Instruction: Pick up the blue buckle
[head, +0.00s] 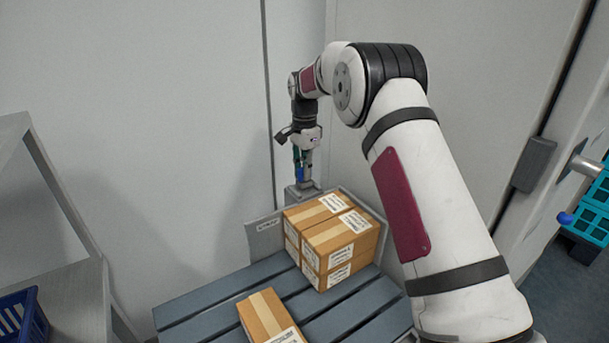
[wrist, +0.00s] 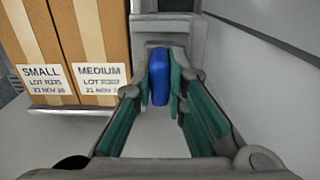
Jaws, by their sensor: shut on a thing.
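The blue buckle (wrist: 159,76) is a small, rounded, upright blue piece between the fingers of my gripper (wrist: 160,88) in the wrist view. The green-lined fingers are shut on it, one on each side. In the head view my gripper (head: 301,172) points down behind the stacked boxes, near the wall, with a bit of the blue buckle (head: 301,174) showing between the fingers. A grey block-like fixture (head: 303,190) stands just below the fingers. I cannot tell whether the buckle touches it.
Taped cardboard boxes (head: 332,237) are stacked on a grey slatted pallet (head: 208,299), with a lone box (head: 268,317) in front. A grey labelled panel (head: 263,235) stands behind the stack. A grey shelf (head: 52,258) with a blue crate (head: 22,318) is at left. Teal crates (head: 590,212) are at right.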

